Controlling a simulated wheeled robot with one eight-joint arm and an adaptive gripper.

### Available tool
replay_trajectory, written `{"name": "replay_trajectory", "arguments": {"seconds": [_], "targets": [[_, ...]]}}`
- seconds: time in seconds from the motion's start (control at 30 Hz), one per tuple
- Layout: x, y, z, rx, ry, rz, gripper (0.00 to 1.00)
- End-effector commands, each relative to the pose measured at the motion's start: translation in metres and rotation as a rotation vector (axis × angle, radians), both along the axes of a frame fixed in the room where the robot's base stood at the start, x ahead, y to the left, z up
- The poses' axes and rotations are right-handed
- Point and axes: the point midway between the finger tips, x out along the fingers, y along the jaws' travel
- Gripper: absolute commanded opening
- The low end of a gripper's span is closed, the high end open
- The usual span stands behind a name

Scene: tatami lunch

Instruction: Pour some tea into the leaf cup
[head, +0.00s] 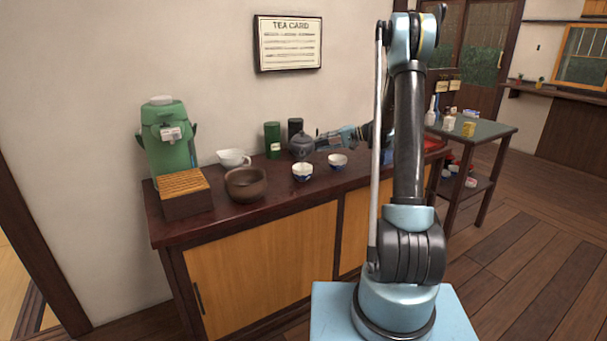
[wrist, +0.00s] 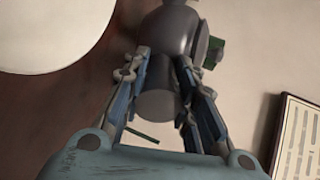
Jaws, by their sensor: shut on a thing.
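A dark grey teapot (head: 301,147) with a side handle (wrist: 157,100) is held by my gripper (head: 322,140), whose fingers are shut on that handle. The teapot's rounded body also shows in the wrist view (wrist: 168,30). In the head view the teapot appears just behind and above a white cup with blue markings (head: 302,173). A second such cup (head: 337,163) stands to its right, below my gripper. The pictures are too small to tell which cup carries a leaf. The teapot's inside and the cups' contents are hidden or unclear.
The dark counter (head: 275,195) also holds a brown bowl (head: 245,186), a white spouted bowl (head: 233,158), a green canister (head: 272,138), a dark canister (head: 295,127), a slatted wooden box (head: 184,194) and a green dispenser (head: 168,145). A wall stands close behind. A side table (head: 490,130) is at right.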

Motion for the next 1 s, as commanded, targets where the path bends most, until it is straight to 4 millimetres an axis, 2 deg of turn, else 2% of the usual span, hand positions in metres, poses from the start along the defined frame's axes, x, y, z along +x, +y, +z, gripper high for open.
{"name": "replay_trajectory", "arguments": {"seconds": [0.7,1.0], "targets": [[0.012,0.002,0.079,-0.012,0.110,0.004,0.00],[0.016,0.003,0.105,-0.016,0.148,0.004,0.00]]}}
